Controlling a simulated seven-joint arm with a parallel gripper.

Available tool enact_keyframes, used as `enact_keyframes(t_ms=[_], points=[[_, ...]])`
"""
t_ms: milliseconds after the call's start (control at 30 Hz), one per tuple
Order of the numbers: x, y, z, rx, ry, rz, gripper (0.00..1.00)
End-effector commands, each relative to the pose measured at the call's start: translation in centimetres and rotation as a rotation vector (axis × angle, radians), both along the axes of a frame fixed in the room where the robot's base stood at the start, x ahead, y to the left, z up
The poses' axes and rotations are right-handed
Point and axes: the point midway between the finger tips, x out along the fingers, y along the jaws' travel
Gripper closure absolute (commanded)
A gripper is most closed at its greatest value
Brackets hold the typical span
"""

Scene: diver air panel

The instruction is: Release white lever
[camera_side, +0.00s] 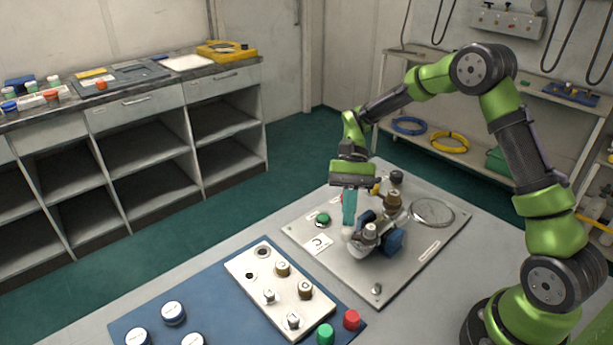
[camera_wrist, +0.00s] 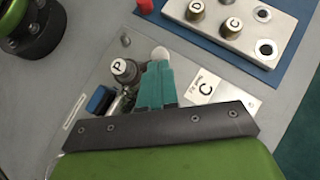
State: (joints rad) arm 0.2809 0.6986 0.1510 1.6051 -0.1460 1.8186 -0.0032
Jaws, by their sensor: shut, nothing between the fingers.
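My gripper (camera_side: 348,222) has its teal fingers shut and empty, pointing down over the grey metal panel (camera_side: 390,288). In the wrist view the closed fingertips (camera_wrist: 159,68) are right beside a round white end (camera_wrist: 160,52), which appears to be the white lever's tip. In the side view this white tip (camera_side: 348,233) shows just below the fingers. I cannot tell whether they touch. The rest of the lever is hidden. A fitting with a P cap (camera_wrist: 121,67) stands beside the fingers, with a blue handle (camera_wrist: 100,99) near it.
A white card marked C (camera_wrist: 205,88) and a green knob (camera_side: 322,218) are on the panel. A white block with several fittings (camera_side: 262,298) lies on a blue mat (camera_side: 225,318) in front.

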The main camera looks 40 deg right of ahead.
Motion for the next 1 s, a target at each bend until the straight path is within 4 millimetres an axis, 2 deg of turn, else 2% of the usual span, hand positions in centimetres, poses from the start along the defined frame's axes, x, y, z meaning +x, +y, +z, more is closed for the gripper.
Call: enact_keyframes(t_ms=[333, 700, 833, 967, 1000], points=[[-1.0, -1.0, 0.0, -0.001, 0.0, -0.002, 1.0], [-0.8, -1.3, 0.0, -0.001, -0.001, -0.003, 1.0], [0.0, -2.6, -0.1, -0.001, 0.0, -0.005, 1.0], [1.6, -4.8, 0.0, -0.001, 0.0, -0.006, 1.0], [2.1, -5.3, 0.9, -0.002, -0.004, -0.005, 1.0]])
